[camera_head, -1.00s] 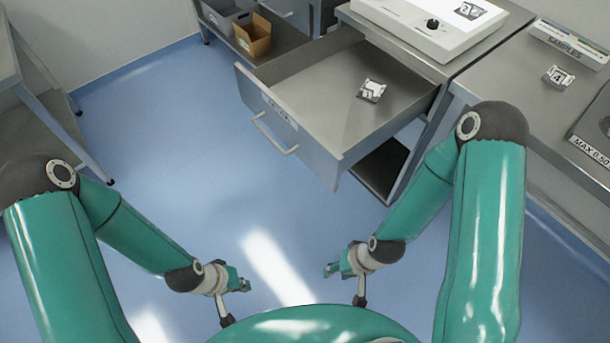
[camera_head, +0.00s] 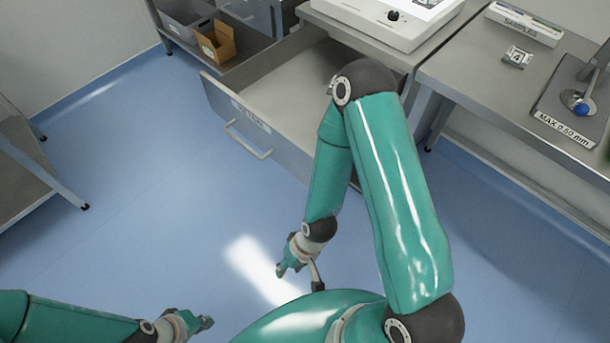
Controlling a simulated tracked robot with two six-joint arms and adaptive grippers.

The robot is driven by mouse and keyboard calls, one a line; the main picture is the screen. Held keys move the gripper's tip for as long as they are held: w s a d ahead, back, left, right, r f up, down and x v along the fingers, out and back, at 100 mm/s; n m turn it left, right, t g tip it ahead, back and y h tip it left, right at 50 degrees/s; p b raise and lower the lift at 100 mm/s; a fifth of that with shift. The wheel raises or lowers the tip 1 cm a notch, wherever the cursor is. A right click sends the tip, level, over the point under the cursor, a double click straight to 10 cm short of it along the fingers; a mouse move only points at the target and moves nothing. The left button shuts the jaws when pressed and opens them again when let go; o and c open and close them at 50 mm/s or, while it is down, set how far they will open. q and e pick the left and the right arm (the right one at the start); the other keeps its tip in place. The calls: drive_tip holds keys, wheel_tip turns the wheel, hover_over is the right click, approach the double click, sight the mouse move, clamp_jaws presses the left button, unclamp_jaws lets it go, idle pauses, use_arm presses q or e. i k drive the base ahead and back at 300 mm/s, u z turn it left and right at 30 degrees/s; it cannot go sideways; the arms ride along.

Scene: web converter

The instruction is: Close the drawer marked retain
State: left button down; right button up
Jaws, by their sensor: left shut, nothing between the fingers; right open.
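The drawer (camera_head: 226,109) stands pulled well out from the steel bench in the upper middle of the head view. Its front carries a label plate (camera_head: 250,115), too small to read clearly, and a bar handle (camera_head: 246,140). My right arm hides the drawer's right part and whatever lies there. My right gripper (camera_head: 281,270) is open and empty over the floor, below and in front of the drawer, apart from it. My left gripper (camera_head: 207,322) is shut and empty near the bottom edge, farther from the drawer.
A white device with a black knob (camera_head: 392,16) stands on the bench above the drawer. A cardboard box (camera_head: 215,42) and grey bin (camera_head: 184,18) sit on a shelf at upper left. A side bench (camera_head: 470,70) is at right. Blue floor before the drawer is clear.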

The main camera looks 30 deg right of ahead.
sight(277, 98)
drive_tip(key=z, duration=0.25)
drive_tip(key=k, duration=0.65)
drive_tip(key=z, duration=0.6)
drive_tip(key=i, duration=0.5)
drive_tip(key=u, duration=0.05)
